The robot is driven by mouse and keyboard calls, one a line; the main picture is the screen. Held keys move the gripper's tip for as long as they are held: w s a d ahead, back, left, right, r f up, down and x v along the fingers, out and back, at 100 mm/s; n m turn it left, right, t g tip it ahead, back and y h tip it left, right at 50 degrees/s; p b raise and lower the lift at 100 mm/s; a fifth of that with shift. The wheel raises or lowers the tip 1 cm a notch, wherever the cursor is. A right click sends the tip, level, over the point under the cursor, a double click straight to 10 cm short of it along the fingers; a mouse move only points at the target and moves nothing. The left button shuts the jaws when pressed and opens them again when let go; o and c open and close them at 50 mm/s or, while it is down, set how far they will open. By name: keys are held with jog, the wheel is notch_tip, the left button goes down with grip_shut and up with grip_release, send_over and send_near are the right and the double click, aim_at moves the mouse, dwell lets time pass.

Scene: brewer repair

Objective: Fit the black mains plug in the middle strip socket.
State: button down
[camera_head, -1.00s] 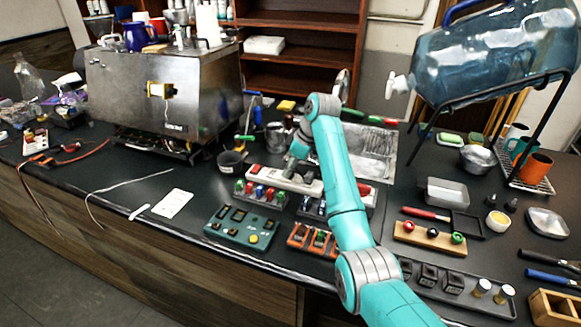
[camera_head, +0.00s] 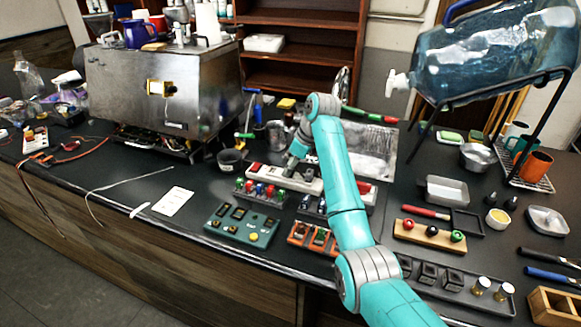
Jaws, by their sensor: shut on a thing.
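The white power strip (camera_head: 262,172) lies across the middle of the black counter, behind the small racks. My teal arm reaches over the counter, and my gripper (camera_head: 289,170) points down at the strip's middle part. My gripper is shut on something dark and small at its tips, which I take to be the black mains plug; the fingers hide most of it. I cannot tell whether the plug is in the socket or just above it. The strip's right part runs behind my arm, with a red switch (camera_head: 364,187) at its right end.
A rack of red, blue and green parts (camera_head: 262,190) stands just in front of the strip. A green control board (camera_head: 240,225) lies nearer the front edge. A dark cup (camera_head: 231,161) stands behind left. The steel brewer (camera_head: 165,85) fills the back left.

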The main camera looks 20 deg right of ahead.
dwell(0.4)
jog(key=c, duration=0.7)
grip_release()
jog(key=v, duration=0.7)
jog(key=shift+r, duration=0.25)
